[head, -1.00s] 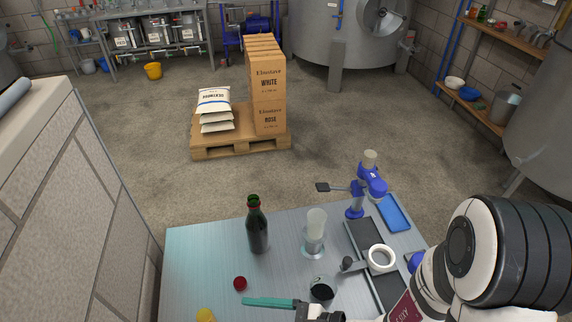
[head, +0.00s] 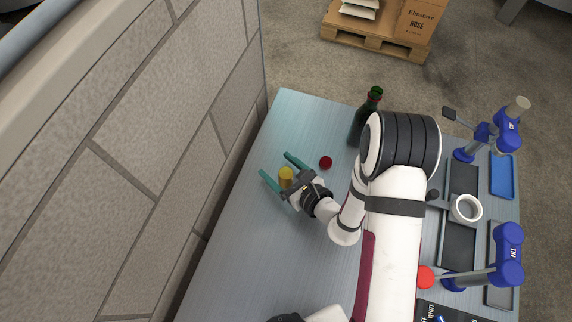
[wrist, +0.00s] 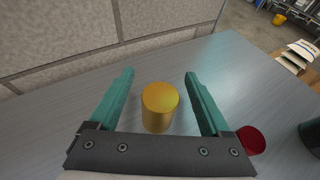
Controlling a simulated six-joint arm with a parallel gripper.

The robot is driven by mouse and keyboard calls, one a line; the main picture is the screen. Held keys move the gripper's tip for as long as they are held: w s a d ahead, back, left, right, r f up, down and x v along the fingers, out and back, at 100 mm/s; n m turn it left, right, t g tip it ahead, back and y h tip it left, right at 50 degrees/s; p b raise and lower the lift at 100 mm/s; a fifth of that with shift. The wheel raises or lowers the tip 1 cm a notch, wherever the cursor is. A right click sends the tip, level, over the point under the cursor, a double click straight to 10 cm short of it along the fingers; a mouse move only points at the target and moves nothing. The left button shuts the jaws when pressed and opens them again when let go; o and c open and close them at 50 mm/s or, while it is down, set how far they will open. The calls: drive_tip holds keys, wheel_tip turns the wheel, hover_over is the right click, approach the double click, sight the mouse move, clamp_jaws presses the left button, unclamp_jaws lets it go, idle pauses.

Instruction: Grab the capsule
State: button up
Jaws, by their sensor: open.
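A small gold-yellow cylinder, which looks like the capsule (head: 286,173), stands upright on the metal table. In the wrist view the gold capsule (wrist: 160,107) stands between the two teal fingers, with a gap on each side. My gripper (head: 275,163) is open around it and holds nothing. In the wrist view my gripper's fingertips (wrist: 159,74) reach past the capsule. The capsule's base is partly hidden by the gripper body in the head view.
A small red round piece (head: 326,162) lies just right of the gripper. A dark green bottle (head: 359,126) stands farther right, partly behind my arm. Blue stands (head: 510,255) and a white ring (head: 467,208) are at the table's right. A block wall (head: 130,170) rises left.

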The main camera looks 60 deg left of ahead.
drive_tip(key=shift+a+f, duration=0.1)
drive_tip(key=shift+a, duration=0.1)
drive_tip(key=c, duration=0.8)
